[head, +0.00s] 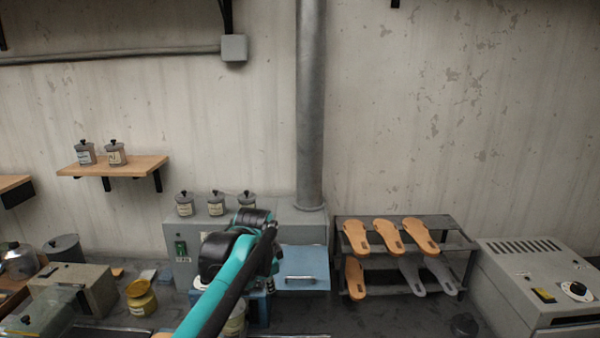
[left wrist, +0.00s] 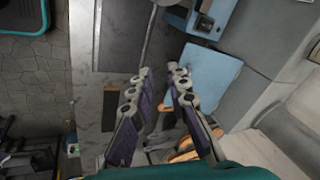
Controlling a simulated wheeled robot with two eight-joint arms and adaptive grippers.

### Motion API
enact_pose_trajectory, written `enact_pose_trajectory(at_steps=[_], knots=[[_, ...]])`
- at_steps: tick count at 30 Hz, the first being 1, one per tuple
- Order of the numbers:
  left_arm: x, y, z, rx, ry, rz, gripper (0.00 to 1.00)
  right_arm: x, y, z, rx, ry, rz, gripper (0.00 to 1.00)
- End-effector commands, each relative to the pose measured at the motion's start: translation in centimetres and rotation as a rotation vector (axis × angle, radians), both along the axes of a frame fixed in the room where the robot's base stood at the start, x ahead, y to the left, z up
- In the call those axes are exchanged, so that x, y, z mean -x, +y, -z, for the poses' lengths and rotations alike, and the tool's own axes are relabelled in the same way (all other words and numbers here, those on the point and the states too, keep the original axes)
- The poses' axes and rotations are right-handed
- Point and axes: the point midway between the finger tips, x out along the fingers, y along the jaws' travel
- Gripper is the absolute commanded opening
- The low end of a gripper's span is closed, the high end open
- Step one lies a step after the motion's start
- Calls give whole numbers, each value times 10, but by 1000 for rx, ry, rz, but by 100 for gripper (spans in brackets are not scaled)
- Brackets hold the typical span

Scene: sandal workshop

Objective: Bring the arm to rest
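My left arm (head: 215,295) reaches in from the bottom of the head view. Its wrist is in front of the grey cabinet and partly hides it. My left gripper (head: 270,258) is mostly hidden behind its own wrist in the head view. In the left wrist view the two fingers of the left gripper (left wrist: 162,76) are apart, with nothing held between them. The fingertips appear beside the light blue panel, with no visible contact. My right gripper is in neither view.
The light blue panel (head: 303,267) with a handle juts from the grey cabinet (head: 285,216). A rack (head: 462,243) of orange and grey insoles stands to its right, then a grey machine (head: 520,275) with a dial. A yellow jar (head: 141,297) stands left of my arm.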

Motion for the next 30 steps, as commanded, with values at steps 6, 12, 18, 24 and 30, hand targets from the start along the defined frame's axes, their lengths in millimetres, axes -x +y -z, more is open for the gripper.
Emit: enact_pose_trajectory(at_steps=[6,12,18,24,30], knots=[[96,45,47,154,-63,-320,16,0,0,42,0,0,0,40],[181,73,112,308,-120,-606,16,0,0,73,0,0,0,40],[243,90,179,443,-164,-832,16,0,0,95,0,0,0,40],[267,95,210,506,-183,-930,16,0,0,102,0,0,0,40],[268,95,211,513,-185,-940,16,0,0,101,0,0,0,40]])
